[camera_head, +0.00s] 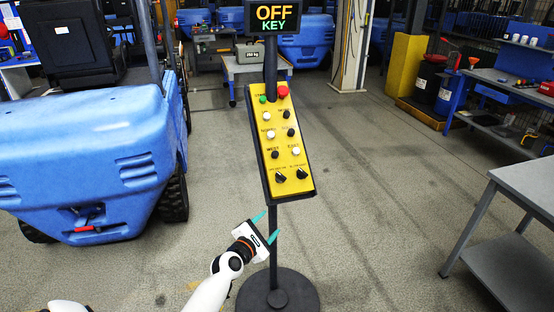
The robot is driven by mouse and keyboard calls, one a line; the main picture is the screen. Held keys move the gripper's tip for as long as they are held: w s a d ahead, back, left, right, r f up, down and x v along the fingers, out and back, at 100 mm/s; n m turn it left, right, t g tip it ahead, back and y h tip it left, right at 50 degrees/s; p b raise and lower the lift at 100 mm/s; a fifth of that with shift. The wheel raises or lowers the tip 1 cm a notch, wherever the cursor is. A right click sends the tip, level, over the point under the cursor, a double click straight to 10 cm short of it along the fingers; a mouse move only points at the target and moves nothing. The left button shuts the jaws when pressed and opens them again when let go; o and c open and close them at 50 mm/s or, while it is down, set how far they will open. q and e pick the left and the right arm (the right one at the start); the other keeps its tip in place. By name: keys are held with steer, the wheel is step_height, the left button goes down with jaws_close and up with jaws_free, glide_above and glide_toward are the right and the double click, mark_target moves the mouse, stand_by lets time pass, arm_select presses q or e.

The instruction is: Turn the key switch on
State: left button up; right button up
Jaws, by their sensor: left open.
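A yellow control panel (283,140) in a black frame is mounted on a black stand with a round base (277,291). It carries several buttons, among them a green one (263,99) and a red one (282,91). Two black rotary switches sit at its lower end, a left one (280,177) and a right one (302,173); their labels are too small to read surely. A display (272,18) on top reads "OFF KEY". My left gripper (266,226) is open and empty, below the panel and near the stand's pole. My right gripper is not visible.
A blue forklift-like vehicle (85,140) stands close at the left. A grey table (527,185) is at the right edge. A workbench (505,85) and a yellow column (404,66) are behind it. The floor around the stand is clear.

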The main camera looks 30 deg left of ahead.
mark_target(280, 177)
arm_select(q)
step_height(280, 177, up, 10)
steer(key=a+n+t+p, duration=0.1)
steer(key=a+n+t, duration=0.1)
steer(key=n, duration=0.1)
steer(key=shift+y, duration=0.4)
steer(key=w, duration=0.4)
steer(key=w+a+b, duration=0.1)
steer(key=w, duration=0.3)
steer(key=w+b, duration=0.1)
steer(key=w, duration=0.3)
steer(key=shift+w+a+f, duration=0.15)
steer(key=shift+w+f, duration=0.2)
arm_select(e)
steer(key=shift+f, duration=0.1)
arm_select(q)
steer(key=c, duration=1)
